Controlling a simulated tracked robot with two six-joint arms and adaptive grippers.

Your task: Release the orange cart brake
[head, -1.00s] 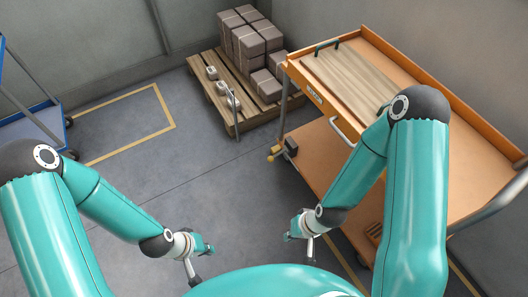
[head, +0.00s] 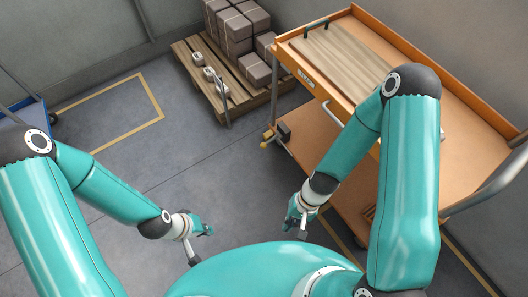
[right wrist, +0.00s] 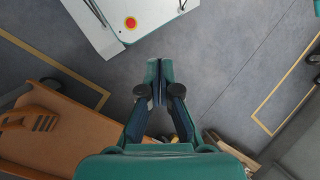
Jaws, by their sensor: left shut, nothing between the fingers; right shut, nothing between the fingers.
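The orange cart (head: 458,133) stands at the right in the head view, with an upper tray and a lower deck. A ribbed orange piece (head: 370,212) shows at the near end of its lower deck, partly hidden by my right arm. A ribbed orange piece (right wrist: 40,122) also shows at the left in the right wrist view. I cannot tell for certain which part is the brake. My right gripper (head: 297,224) is shut and empty, left of the cart, apart from it. My left gripper (head: 207,230) is shut and empty over the floor, further left.
A wooden board (head: 340,62) lies on the cart's tray. A yellow knob (head: 265,144) sits low at its far-left corner. A pallet (head: 200,72) with brown boxes (head: 236,32) stands at the back. Open grey floor (head: 150,140) lies left of the cart.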

